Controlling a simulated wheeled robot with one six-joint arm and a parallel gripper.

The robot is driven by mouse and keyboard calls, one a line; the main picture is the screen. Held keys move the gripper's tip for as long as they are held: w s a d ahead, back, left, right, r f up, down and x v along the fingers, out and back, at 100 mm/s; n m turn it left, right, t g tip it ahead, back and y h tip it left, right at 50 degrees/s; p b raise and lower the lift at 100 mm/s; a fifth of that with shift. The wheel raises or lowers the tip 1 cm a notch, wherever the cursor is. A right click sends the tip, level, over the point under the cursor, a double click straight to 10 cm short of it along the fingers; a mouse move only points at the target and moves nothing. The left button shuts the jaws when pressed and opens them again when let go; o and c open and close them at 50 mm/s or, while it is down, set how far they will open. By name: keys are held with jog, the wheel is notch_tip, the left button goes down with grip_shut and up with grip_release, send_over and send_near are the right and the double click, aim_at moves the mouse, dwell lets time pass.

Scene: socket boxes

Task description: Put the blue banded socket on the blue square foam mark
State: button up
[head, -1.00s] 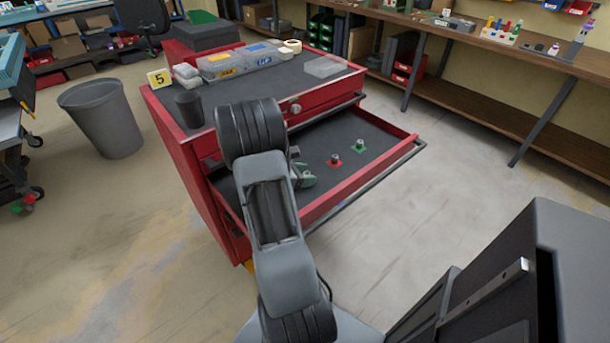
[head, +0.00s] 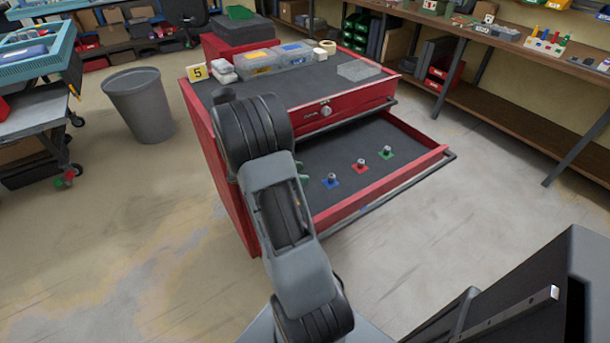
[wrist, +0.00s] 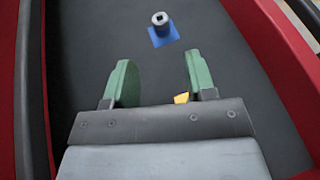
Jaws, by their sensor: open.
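A socket (wrist: 160,22) stands upright on the blue square foam mark (wrist: 161,38) in the open drawer, seen in the wrist view. The head view also shows the blue mark (head: 330,184) with a socket (head: 332,176) on it. Any colour band on the socket is too small to make out. My gripper (wrist: 156,72) is open and empty, its green fingers apart over the drawer floor, with the socket and mark beyond the fingertips. In the head view my arm hides most of the gripper.
In the drawer (head: 345,140), one socket (head: 360,160) stands on a red mark and another (head: 388,150) on a green mark, to the right. The red drawer walls rise on both sides in the wrist view. A bit of yellow (wrist: 181,98) shows by the right finger.

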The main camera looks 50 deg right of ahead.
jog(key=shift+w+a+r, duration=0.2)
jog(key=shift+a+r, duration=0.1)
jog(key=shift+a, duration=0.25)
jog(key=s+a+r+m+t+y, duration=0.1)
jog(key=a+r+m+t+y, duration=0.1)
jog(key=a, duration=0.7)
jog(key=s+a+r+m+t+y, duration=0.1)
jog(key=a+r+m+t+y, duration=0.2)
jog(key=a, duration=0.7)
jog(key=s+a+r+m+t+y, duration=0.1)
jog(key=a+r+m+t+y, duration=0.2)
jog(key=a, duration=0.6)
jog(key=m+t+y, duration=0.2)
jog(key=m+y, duration=0.1)
jog(key=shift+a+m, duration=0.2)
jog(key=shift+m, duration=0.1)
jog(key=shift+s+r, duration=0.1)
jog(key=shift+s, duration=0.05)
